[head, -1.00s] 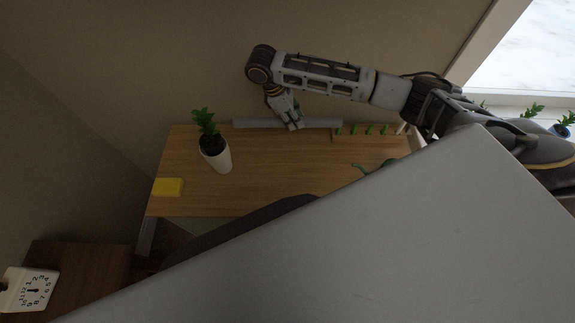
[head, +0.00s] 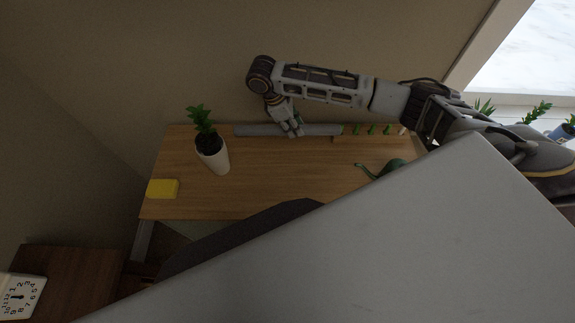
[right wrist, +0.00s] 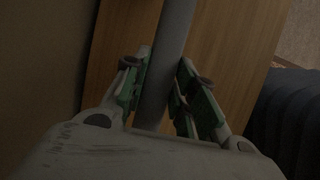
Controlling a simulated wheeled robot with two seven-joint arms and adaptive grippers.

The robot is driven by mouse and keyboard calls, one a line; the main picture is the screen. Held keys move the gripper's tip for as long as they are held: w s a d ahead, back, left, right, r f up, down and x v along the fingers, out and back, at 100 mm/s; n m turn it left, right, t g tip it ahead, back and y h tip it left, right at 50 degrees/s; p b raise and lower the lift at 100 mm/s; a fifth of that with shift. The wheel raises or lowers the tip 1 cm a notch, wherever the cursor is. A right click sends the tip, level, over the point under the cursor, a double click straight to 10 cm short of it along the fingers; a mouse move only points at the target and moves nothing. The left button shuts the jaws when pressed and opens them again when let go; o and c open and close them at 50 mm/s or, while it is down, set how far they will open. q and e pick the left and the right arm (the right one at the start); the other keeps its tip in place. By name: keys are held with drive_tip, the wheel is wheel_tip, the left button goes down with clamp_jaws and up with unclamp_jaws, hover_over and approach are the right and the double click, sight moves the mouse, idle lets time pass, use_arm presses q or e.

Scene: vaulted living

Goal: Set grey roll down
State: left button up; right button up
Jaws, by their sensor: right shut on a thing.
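The grey roll (head: 262,130) is a long thin cylinder lying lengthwise along the back of the wooden table (head: 270,170), near the wall. My right gripper (head: 292,130) reaches down from above and is shut on the roll near its middle. In the right wrist view the roll (right wrist: 172,50) runs between the two green-padded fingers of the gripper (right wrist: 162,92). I cannot tell whether the roll touches the table top. My left gripper is not in view.
A rack with green pegs (head: 371,130) is by the roll's right end. A green object (head: 385,169) lies right. The table's middle is clear.

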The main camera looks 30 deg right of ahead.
sight(280, 127)
drive_tip(key=shift+f, duration=0.1)
drive_tip(key=shift+f, duration=3.05)
drive_tip(key=shift+f, duration=0.1)
drive_tip(key=shift+f, duration=1.75)
drive_tip(key=shift+f, duration=0.1)
drive_tip(key=o, duration=1.1)
drive_tip(key=shift+c, duration=0.2)
drive_tip(key=v, duration=1.2)
